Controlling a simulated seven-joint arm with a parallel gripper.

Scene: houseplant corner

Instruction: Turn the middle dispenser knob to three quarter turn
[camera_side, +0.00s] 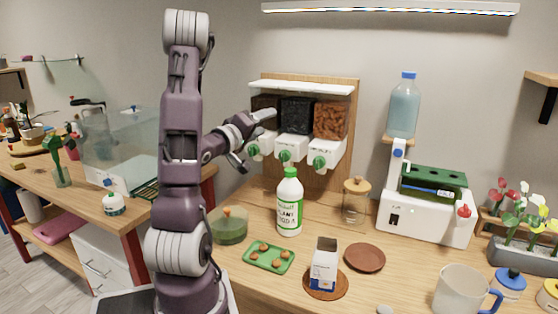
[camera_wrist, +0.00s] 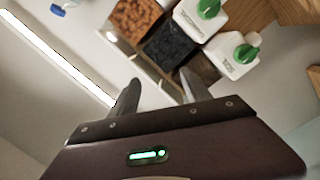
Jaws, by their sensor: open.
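The dispenser has three clear bins over white spouts, each with a green knob. The middle knob (camera_side: 284,156) sits under the black-filled bin (camera_side: 297,116); it also shows at the top edge of the wrist view (camera_wrist: 208,8). The left knob (camera_side: 254,151) is below a dark brown bin, and the right knob (camera_side: 319,162) below an orange-brown bin (camera_side: 330,120). My gripper (camera_side: 244,158) is at the dispenser's left side, near the left knob and apart from the middle one. In the wrist view my gripper (camera_wrist: 160,82) is open and empty, its fingers spread. The knob's exact angle is too small to read.
A white bottle with a green cap (camera_side: 289,205) stands below the dispenser. A glass jar (camera_side: 355,202), a green tray (camera_side: 268,257) and a small carton (camera_side: 324,265) are on the table. A glass tank (camera_side: 120,140) stands left, behind my arm.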

